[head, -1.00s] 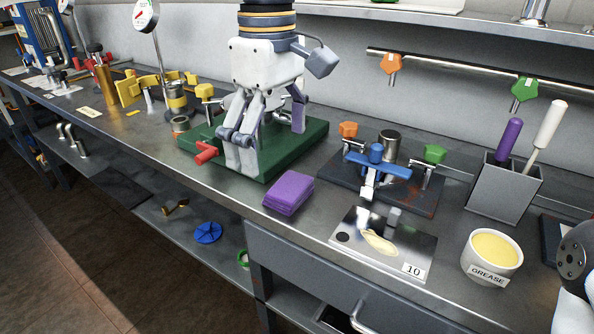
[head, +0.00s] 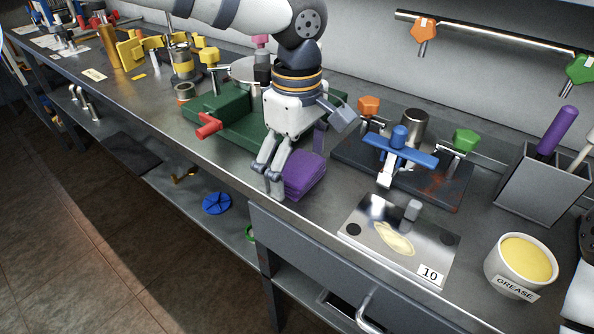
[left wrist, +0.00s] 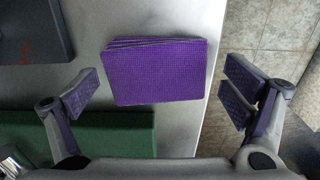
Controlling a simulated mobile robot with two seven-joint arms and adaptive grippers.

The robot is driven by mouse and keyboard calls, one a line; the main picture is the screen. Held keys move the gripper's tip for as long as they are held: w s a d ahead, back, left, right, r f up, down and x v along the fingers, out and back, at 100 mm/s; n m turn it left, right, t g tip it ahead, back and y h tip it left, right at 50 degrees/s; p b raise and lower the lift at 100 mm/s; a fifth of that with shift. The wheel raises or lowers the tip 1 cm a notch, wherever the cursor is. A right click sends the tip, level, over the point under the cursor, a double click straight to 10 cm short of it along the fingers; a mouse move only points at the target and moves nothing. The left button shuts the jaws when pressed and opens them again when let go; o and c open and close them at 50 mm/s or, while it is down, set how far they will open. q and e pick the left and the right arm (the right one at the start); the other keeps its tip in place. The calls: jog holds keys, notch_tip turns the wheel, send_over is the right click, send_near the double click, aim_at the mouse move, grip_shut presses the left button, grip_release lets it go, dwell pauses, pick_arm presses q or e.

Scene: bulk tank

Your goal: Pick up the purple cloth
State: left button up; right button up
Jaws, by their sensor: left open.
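The purple cloth (head: 306,177) is a folded, layered stack lying flat on the metal bench near its front edge. It also shows in the left wrist view (left wrist: 155,72), with one side close to the bench edge. My left gripper (head: 294,165) is open and points down at the cloth, partly covering it in the head view. In the left wrist view the open fingers (left wrist: 163,93) stand wide apart, one on each side of the cloth, with clear gaps. Nothing is held. My right gripper is not in view.
A green block with a red knob (head: 209,126) stands left of the cloth. A dark plate with a blue-handled clamp (head: 400,150) is to the right. The floor is beyond the front edge.

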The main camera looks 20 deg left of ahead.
aim_at(298, 169)
pick_arm(q)
jog(key=c, duration=1.1)
jog(key=shift+c, duration=0.2)
jog(key=shift+w+r, duration=0.1)
jog(key=shift+r, duration=0.15)
jog(key=r, duration=0.4)
jog(key=shift+s+d, duration=0.2)
jog(key=shift+s, duration=0.15)
jog(key=s+d+r+p, duration=0.1)
jog(key=s+d+r, duration=0.2)
jog(key=s+r, duration=0.1)
jog(key=s+d+r+p, duration=0.1)
jog(key=s+d+r, duration=0.2)
jog(key=s, duration=0.4)
jog(key=shift+s+d+r, duration=0.3)
jog(key=shift+r, duration=0.45)
jog(key=o, duration=0.3)
jog(key=shift+c, duration=1.3)
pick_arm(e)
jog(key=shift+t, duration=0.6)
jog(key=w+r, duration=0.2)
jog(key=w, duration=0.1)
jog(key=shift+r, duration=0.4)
